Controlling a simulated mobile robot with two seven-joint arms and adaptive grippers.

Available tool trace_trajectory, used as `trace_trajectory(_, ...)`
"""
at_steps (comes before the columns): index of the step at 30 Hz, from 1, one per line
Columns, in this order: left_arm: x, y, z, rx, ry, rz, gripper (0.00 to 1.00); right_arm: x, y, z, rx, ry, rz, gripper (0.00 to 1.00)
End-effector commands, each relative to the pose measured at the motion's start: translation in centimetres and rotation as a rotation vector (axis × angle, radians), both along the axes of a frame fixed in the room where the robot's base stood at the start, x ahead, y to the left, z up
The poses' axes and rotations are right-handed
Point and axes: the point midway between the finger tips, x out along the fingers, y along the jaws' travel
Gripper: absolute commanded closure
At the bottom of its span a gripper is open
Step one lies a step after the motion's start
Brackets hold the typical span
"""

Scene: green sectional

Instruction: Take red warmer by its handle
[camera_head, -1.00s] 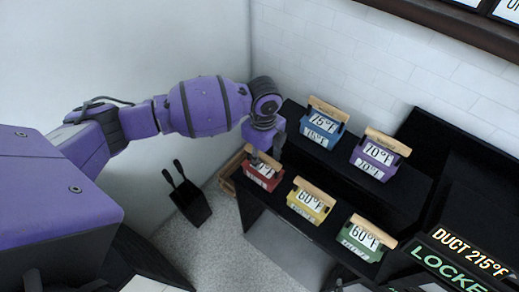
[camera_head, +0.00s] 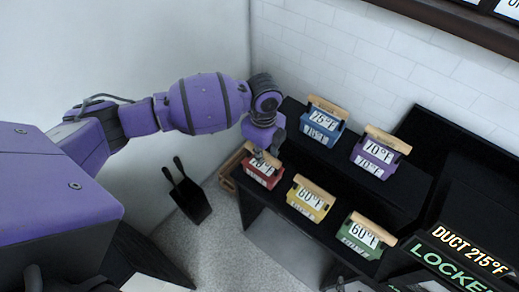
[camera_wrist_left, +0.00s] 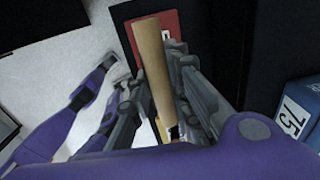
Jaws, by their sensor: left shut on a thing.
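The red warmer (camera_head: 262,176) sits at the left end of the front row on the black stepped stand, with a white label on its face. Its wooden handle (camera_head: 264,159) shows just under my left gripper (camera_head: 259,150). In the left wrist view the handle (camera_wrist_left: 153,62) runs between the two fingers of my left gripper (camera_wrist_left: 158,95), which is shut on it. Part of the red body (camera_wrist_left: 122,38) shows beyond the handle there. My right gripper is not in view.
Yellow (camera_head: 310,199) and green (camera_head: 360,236) warmers stand to the right in the same row. Blue (camera_head: 321,123) and purple (camera_head: 378,155) warmers stand on the higher step behind.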

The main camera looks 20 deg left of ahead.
Motion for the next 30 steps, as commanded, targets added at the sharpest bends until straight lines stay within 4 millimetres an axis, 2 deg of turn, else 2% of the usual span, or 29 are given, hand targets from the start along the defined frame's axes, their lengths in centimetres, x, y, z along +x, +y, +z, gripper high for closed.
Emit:
trace_trajectory(8,0.3,-0.1,1.2,-0.002,-0.007,-0.001,1.0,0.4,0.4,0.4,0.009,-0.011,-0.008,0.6)
trace_trajectory(16,0.2,-0.1,3.7,-0.001,-0.008,-0.002,1.0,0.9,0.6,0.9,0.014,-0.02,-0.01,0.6)
trace_trajectory(22,-1.4,-1.0,5.7,-0.002,-0.009,-0.003,1.0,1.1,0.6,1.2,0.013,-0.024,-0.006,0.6)
trace_trajectory(30,-4.9,-3.0,10.0,-0.003,-0.009,-0.007,1.0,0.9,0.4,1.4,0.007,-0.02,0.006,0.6)
